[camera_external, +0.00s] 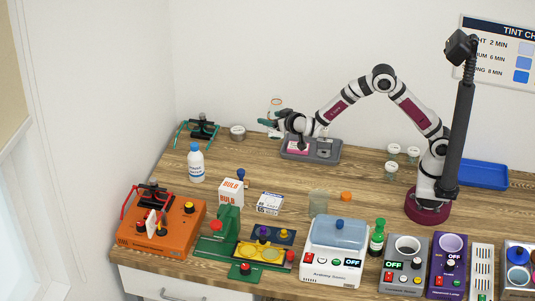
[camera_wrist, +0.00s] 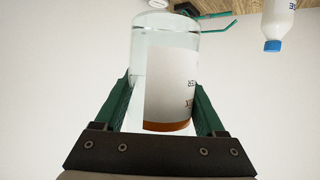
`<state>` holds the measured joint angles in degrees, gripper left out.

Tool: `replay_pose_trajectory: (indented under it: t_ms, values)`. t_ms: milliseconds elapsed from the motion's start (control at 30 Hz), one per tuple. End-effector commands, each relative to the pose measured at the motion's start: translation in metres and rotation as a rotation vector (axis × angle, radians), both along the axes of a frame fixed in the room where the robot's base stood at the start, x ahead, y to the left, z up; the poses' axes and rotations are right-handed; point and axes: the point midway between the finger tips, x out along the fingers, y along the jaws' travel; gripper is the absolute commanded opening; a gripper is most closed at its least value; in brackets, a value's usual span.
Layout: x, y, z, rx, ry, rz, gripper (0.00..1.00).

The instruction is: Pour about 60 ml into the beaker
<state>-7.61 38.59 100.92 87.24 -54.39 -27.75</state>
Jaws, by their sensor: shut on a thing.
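My gripper (camera_external: 273,119) is shut on a clear glass bottle (camera_external: 276,104), held above the back of the table and roughly upright. In the wrist view my gripper (camera_wrist: 165,100) has its green fingers on both sides of the bottle (camera_wrist: 170,75), which has a white label with an orange-brown band. That view is upside down. The liquid level inside cannot be made out. A clear, greenish beaker (camera_external: 319,201) stands on the table behind the white device, right of the middle and well away from the bottle. The white device partly hides its lower part. Its contents are unclear.
The white device with a blue lid (camera_external: 337,235) stands in front. A white bottle with a blue cap (camera_external: 196,165) stands at the left. A grey tray (camera_external: 328,157) lies near my gripper. Several small jars stand at the right.

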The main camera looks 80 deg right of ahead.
Motion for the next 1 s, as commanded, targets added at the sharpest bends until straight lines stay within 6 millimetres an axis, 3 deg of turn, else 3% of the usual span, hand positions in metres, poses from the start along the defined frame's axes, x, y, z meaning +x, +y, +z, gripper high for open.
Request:
replay_pose_trajectory:
  t_ms: [267, 600, 800, 1000]
  values:
    - [-0.014, 0.078, -0.013, -0.004, 0.002, -0.195, 0.08]
    - [-0.074, 0.185, -0.057, -0.002, 0.001, -0.373, 0.08]
    - [-0.100, 0.219, -0.073, 0.000, 0.000, -0.409, 0.08]
    - [-0.108, 0.228, -0.078, 0.000, 0.000, -0.419, 0.08]
